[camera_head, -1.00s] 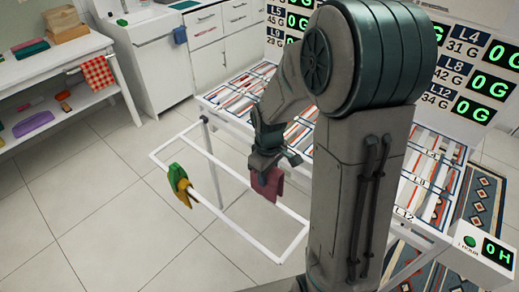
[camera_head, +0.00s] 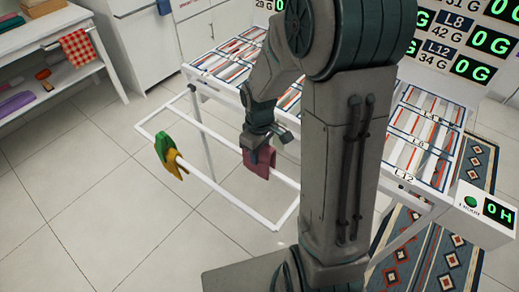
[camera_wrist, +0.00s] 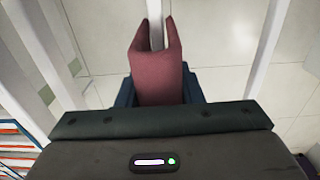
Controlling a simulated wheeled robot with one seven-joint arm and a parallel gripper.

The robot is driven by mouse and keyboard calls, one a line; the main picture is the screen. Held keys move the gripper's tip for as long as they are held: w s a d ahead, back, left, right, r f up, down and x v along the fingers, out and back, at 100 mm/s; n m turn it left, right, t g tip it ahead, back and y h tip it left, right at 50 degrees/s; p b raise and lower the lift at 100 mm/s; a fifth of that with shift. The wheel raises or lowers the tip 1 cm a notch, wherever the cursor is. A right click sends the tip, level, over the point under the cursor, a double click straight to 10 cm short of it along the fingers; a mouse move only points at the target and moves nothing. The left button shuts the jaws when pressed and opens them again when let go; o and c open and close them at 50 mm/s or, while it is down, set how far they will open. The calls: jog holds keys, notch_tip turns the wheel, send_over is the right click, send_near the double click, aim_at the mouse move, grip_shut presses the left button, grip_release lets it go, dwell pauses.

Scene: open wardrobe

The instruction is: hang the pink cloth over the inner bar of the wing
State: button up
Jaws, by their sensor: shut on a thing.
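The pink cloth (camera_head: 259,163) is folded over in my gripper (camera_head: 262,143), at the inner bar (camera_head: 286,181) of the white wing. In the wrist view the cloth (camera_wrist: 158,65) shows two flaps, with the bar (camera_wrist: 155,22) running between them, so it appears to straddle the bar. My gripper's blue jaws (camera_wrist: 158,92) are shut on the cloth's upper part, just above the bar. I cannot tell whether the cloth's fold touches the bar.
A shelf table with a red checked cloth (camera_head: 78,47) stands far left. Floor at front left is clear.

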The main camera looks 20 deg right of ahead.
notch_tip(320, 180, down, 5)
jog(key=b, duration=0.3)
jog(key=shift+r, duration=0.1)
jog(key=shift+r+p, duration=0.7)
jog(key=shift+r, duration=0.25)
jog(key=o, duration=1.1)
notch_tip(320, 180, up, 14)
jog(key=shift+f+p, duration=0.1)
jog(key=shift+p, duration=0.4)
